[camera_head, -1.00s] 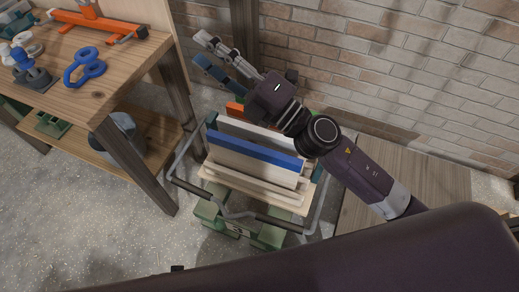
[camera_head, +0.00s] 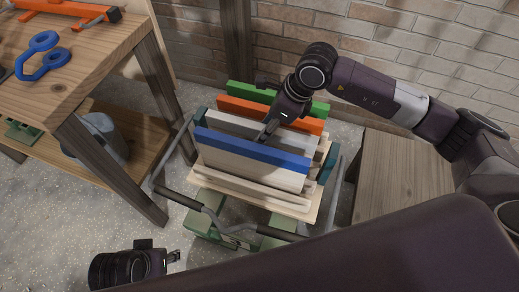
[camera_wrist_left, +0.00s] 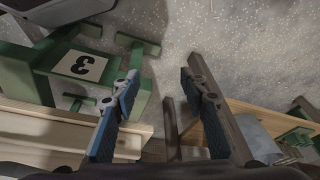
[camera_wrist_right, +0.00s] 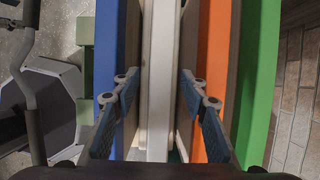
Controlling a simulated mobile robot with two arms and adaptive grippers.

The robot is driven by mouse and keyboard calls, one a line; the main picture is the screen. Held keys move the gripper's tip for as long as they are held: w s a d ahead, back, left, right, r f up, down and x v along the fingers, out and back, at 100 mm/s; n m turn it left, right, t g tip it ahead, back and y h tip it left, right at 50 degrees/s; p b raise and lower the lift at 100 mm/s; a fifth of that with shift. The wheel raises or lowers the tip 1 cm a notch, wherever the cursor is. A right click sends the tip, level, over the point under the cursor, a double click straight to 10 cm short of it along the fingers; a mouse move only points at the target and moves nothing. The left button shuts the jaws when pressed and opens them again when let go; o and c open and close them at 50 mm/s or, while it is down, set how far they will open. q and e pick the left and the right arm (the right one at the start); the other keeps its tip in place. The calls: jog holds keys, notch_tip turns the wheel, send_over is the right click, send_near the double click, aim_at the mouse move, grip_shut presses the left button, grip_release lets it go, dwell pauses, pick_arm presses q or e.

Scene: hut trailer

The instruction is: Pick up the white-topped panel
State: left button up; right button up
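The white-topped panel (camera_head: 228,124) stands on edge in the cart, between the blue-topped panel (camera_head: 250,148) in front and the orange-topped panel (camera_head: 262,112) behind. In the right wrist view the white top (camera_wrist_right: 160,75) runs up the middle. My right gripper (camera_head: 266,134) points down over it, and its fingers (camera_wrist_right: 159,88) are apart, one on each side of the white top with gaps showing. Its fingertips are partly hidden in the head view. My left gripper (camera_head: 176,257) is low in front of the cart, its fingers (camera_wrist_left: 162,78) apart and empty.
A green-topped panel (camera_head: 307,106) stands at the cart's back. The cart's handle rail (camera_head: 200,207) is at the front. A wooden workbench (camera_head: 100,55) stands left, a brick wall (camera_head: 380,40) behind, and a wooden surface (camera_head: 395,180) right. Floor is clear at lower left.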

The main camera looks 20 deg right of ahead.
aim_at(253, 139)
jog(key=x, duration=0.4)
jog(key=shift+a, duration=0.1)
jog(key=x, duration=0.2)
jog(key=b+x, duration=0.1)
jog(key=x, duration=0.1)
jog(key=shift+w+a+f, duration=0.2)
jog(key=shift+w, duration=0.1)
grip_shut()
pick_arm(q)
jog(key=v, duration=0.4)
jog(key=shift+r, duration=0.2)
pick_arm(e)
jog(key=shift+w+r, duration=0.1)
jog(key=shift+r, duration=0.1)
